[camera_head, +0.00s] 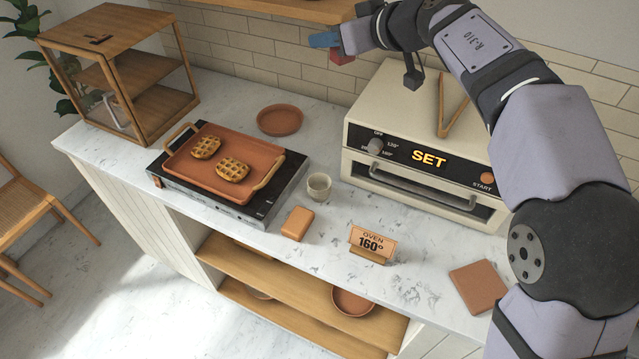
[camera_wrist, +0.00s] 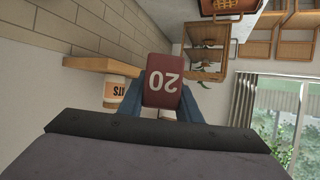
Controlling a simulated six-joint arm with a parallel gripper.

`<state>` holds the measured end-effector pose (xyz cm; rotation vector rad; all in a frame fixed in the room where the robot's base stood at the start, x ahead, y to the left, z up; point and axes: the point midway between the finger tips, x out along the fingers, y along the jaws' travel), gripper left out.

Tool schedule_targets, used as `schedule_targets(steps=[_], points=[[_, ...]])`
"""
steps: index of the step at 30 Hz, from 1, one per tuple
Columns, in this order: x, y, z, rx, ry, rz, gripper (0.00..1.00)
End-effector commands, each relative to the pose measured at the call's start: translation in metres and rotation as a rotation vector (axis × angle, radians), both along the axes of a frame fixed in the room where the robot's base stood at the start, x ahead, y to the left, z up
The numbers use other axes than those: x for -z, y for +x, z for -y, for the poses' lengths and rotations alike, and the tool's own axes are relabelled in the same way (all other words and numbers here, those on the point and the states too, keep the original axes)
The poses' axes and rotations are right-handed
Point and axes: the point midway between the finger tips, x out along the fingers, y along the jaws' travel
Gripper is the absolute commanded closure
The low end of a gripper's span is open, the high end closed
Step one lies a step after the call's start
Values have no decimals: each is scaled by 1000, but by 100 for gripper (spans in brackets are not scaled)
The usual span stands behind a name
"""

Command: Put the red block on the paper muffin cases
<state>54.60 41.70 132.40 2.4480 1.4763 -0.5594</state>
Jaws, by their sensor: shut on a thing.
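My gripper (camera_head: 333,46) is high up beside the tiled wall, at the top middle of the head view, with blue fingers. It is shut on the red block (camera_head: 343,58), which hangs in the air left of and above the oven. In the wrist view the red block (camera_wrist: 164,80) shows a white "20", upside down, between the blue fingers. A small whitish cup-shaped thing (camera_head: 319,187) stands on the counter right of the griddle. It may be the paper muffin cases; I cannot tell for sure.
A tan griddle tray (camera_head: 206,179) holds two waffles. A cream oven (camera_head: 400,110) reads "SET". Counter items include a terracotta plate (camera_head: 280,120), tan block (camera_head: 297,223), "OVEN 160" sign (camera_head: 371,243), brown square (camera_head: 478,287) and wooden cabinet (camera_head: 118,65). A wall shelf (camera_head: 300,9) is near my gripper.

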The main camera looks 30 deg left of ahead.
Motion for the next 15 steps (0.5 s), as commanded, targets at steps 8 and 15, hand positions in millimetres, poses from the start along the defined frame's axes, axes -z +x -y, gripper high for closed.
schedule_targets(steps=[8,15], points=[[9,-34,-36,-98,-2,-2,91],[55,-33,-35,-94,-3,-4,91]])
